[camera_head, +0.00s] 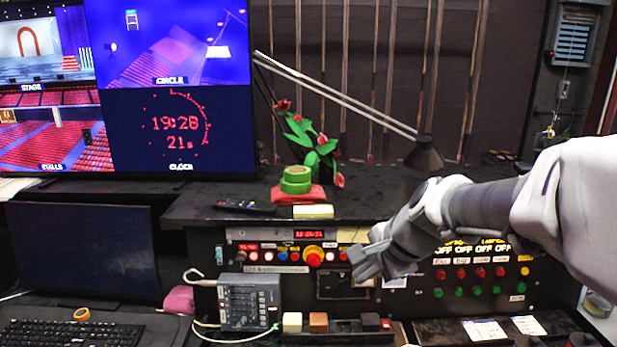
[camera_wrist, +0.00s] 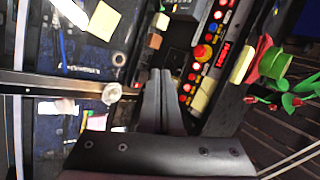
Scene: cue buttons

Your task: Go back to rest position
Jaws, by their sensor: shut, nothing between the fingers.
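My gripper (camera_head: 359,265) is in front of the cue panel in the head view, right of the big round button, with my arm reaching in from the right. In the wrist view my gripper (camera_wrist: 160,75) has its two fingers together, with nothing between them. The cue panel (camera_head: 262,256) carries a row of small lit buttons and a large red-orange button (camera_head: 313,256). The large button also shows in the wrist view (camera_wrist: 203,52), to the right of the fingertips. I cannot tell whether the fingers touch the panel. My gripper hides part of the panel behind it.
A grey control box (camera_head: 249,302) with a cable stands at the lower left of the panel. Green tape rolls (camera_head: 295,180) and red flowers sit on the shelf above. A desk lamp (camera_head: 424,155) stands behind my arm. More red and green buttons (camera_head: 480,273) are at the right.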

